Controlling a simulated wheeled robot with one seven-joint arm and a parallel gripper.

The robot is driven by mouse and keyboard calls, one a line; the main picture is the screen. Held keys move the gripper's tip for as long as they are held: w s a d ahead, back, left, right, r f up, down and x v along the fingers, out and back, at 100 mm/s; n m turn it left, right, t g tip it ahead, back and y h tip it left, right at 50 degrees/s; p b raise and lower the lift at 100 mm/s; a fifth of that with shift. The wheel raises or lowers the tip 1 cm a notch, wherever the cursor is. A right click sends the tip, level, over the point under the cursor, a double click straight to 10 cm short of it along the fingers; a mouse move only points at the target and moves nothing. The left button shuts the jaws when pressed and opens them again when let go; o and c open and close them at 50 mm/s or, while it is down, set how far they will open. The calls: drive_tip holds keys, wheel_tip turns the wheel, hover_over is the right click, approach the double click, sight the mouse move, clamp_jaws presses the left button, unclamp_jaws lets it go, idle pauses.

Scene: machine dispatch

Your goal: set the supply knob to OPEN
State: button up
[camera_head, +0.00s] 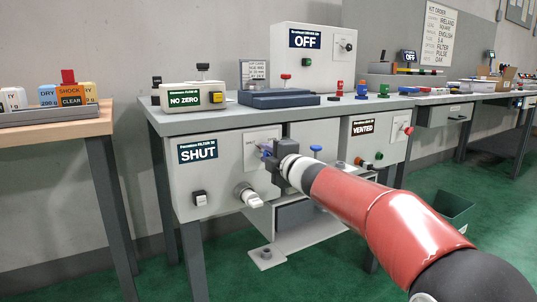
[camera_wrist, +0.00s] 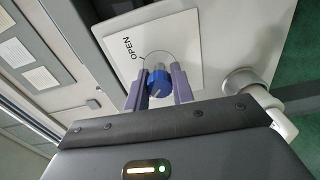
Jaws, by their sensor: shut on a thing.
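The supply knob (camera_wrist: 159,84) is blue and sits on a white plate (camera_wrist: 186,36) with a printed arc and the word OPEN. My gripper (camera_wrist: 159,88) has one finger on each side of the knob and is shut on it. A pale mark shows on the knob, but I cannot tell its exact heading. The other end of the arc is partly hidden. In the head view, my gripper (camera_head: 267,153) reaches the plate on the grey cabinet front and mostly hides the knob. A dark sign (camera_head: 198,149) left of the plate reads SHUT.
A black-based switch (camera_head: 200,198) and a white lever handle (camera_head: 249,195) are below the plate. A panel to the right has a VENTED sign (camera_head: 362,128) and a red knob (camera_head: 408,131). A metal shelf (camera_head: 300,240) juts out below. Boxes stand on the bench top.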

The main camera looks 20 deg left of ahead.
drive_tip(key=m+p, duration=0.3)
drive_tip(key=m, duration=0.1)
drive_tip(key=shift+r+m+p, duration=0.15)
drive_tip(key=shift+m+p, duration=0.25)
drive_tip(key=m+p, duration=0.3)
drive_tip(key=m, duration=0.1)
drive_tip(key=m+p, duration=0.2)
drive_tip(key=m, duration=0.2)
drive_tip(key=shift+m+p, duration=0.4)
drive_tip(key=shift+f+m+p, duration=0.15)
drive_tip(key=shift+m+p, duration=0.3)
drive_tip(key=shift+m, duration=0.5)
drive_tip(key=shift+f+m+p, duration=0.1)
drive_tip(key=shift+m+p, duration=0.3)
drive_tip(key=shift+m, duration=0.55)
drive_tip(key=o, duration=1)
drive_tip(key=v, duration=0.8)
drive_tip(key=shift+b, duration=0.4)
